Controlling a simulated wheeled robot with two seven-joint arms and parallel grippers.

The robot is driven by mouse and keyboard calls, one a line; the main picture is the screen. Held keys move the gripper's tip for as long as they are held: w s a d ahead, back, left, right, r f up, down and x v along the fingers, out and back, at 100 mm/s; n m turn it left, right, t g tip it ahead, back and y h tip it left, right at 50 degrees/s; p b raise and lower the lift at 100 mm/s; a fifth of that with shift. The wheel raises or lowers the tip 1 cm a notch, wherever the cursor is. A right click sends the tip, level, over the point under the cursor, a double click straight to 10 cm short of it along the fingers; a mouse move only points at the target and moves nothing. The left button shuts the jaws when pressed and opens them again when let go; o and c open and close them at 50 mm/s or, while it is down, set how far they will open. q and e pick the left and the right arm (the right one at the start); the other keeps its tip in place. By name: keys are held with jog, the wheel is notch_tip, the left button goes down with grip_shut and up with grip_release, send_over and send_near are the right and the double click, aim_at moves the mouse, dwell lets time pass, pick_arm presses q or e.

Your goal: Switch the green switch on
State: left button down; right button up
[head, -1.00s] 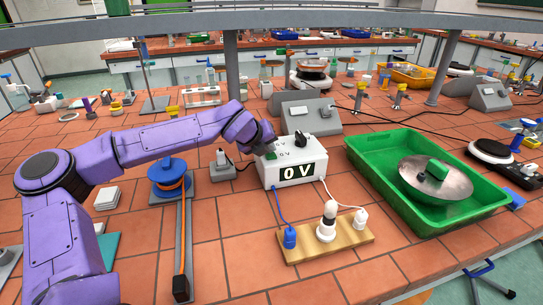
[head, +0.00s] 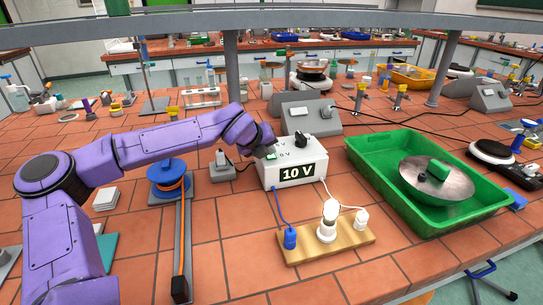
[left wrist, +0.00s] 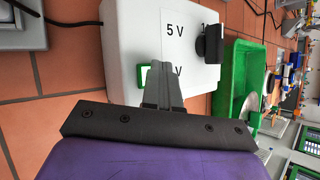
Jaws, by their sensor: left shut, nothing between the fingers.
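My left gripper (head: 267,150) is right at the switch. In the left wrist view, the shut, empty gripper fingers (left wrist: 160,75) cover part of the green-framed switch (left wrist: 143,76); whether they touch it is hard to tell. A black knob (left wrist: 209,44) sits near the "5 V" label. The bulb (head: 329,211) on the wooden board glows white. My right gripper is not in view.
Blue and white leads run from the box to the wooden board (head: 347,243). A green tray (head: 398,206) holding a metal pan is at the right. A blue spool (head: 168,171) stands on the left. Bare tiles lie in front.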

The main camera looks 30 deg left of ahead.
aim_at(269, 158)
pick_arm(q)
jog(key=shift+r+p, duration=0.45)
jog(key=shift+r, duration=0.35)
notch_tip(269, 158, up, 5)
jog(key=p, duration=0.3)
jog(key=shift+p, duration=0.3)
dwell(0.3)
